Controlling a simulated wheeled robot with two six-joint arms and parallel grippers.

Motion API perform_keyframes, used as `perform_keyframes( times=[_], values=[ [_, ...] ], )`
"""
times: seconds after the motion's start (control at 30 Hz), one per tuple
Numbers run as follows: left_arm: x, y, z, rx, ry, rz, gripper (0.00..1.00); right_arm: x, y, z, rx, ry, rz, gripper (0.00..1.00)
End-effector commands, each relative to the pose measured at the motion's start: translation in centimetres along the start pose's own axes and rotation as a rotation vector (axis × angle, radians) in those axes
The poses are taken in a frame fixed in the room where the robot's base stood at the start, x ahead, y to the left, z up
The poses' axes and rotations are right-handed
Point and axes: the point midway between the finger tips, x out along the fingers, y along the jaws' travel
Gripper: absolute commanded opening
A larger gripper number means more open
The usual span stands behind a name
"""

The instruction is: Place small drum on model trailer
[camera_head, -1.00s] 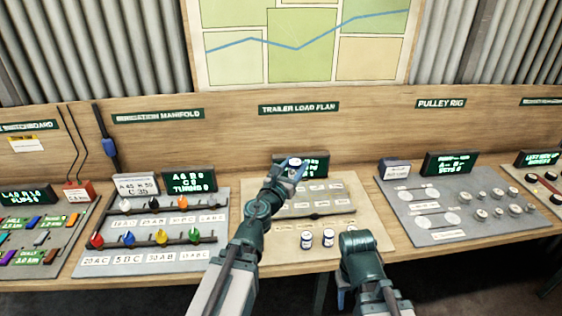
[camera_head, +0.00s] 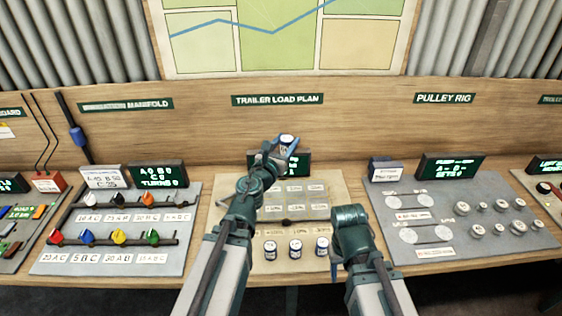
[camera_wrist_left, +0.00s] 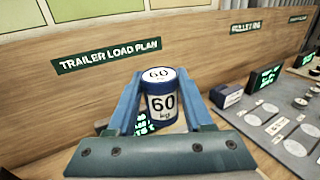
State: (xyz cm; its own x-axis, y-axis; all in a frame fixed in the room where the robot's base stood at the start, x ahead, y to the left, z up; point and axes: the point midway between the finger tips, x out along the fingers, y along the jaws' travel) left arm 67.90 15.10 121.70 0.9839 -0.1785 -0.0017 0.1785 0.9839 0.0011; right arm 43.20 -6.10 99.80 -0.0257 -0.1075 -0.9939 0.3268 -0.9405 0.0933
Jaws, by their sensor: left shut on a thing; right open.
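A small blue and white drum (camera_head: 287,143), marked "60 kg" in the left wrist view (camera_wrist_left: 162,103), is held upright between the fingers of my left gripper (camera_head: 280,148). My left gripper is shut on it, raised in front of the back board and the trailer load plan display (camera_head: 296,164). Several more small drums, such as the middle one (camera_head: 296,249), stand in a row at the front of the beige trailer board (camera_head: 330,182). The grey model trailer (camera_head: 315,210) lies on that board, partly hidden by my left arm. My right gripper (camera_head: 343,262) is low at the board's front right; its fingers are mostly hidden.
To the left is the irrigation manifold panel (camera_head: 190,200) with coloured valves. To the right is the pulley rig panel (camera_head: 455,195) with several weights. The wooden back board (camera_head: 350,125) rises behind the bench. The air above the trailer board's right side is clear.

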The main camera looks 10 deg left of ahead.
Motion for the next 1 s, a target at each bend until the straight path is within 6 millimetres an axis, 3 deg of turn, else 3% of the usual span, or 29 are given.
perform_keyframes(
  times=[0.17, 0.4, 0.6, 0.8, 1.0],
  values=[
    [2.0, 1.4, -4.3, 0.000, 0.000, -0.009, 0.00, 4.3, -0.4, -0.2, 0.000, 0.000, 0.000, 0.50],
    [6.0, 4.7, -11.8, 0.000, 0.000, -0.041, 0.00, 11.7, -1.1, -0.7, 0.000, 0.000, 0.000, 0.50],
    [8.4, 7.2, -16.8, 0.000, 0.000, -0.067, 0.00, 16.7, -1.6, -1.0, 0.000, 0.000, 0.000, 0.50],
    [9.8, 9.0, -19.5, 0.000, 0.000, -0.083, 0.00, 19.4, -1.9, -1.1, 0.000, 0.000, 0.000, 0.50],
    [10.2, 9.5, -20.2, 0.000, 0.000, -0.091, 0.00, 20.1, -1.9, -1.2, 0.000, 0.000, 0.000, 0.50]
  ],
)
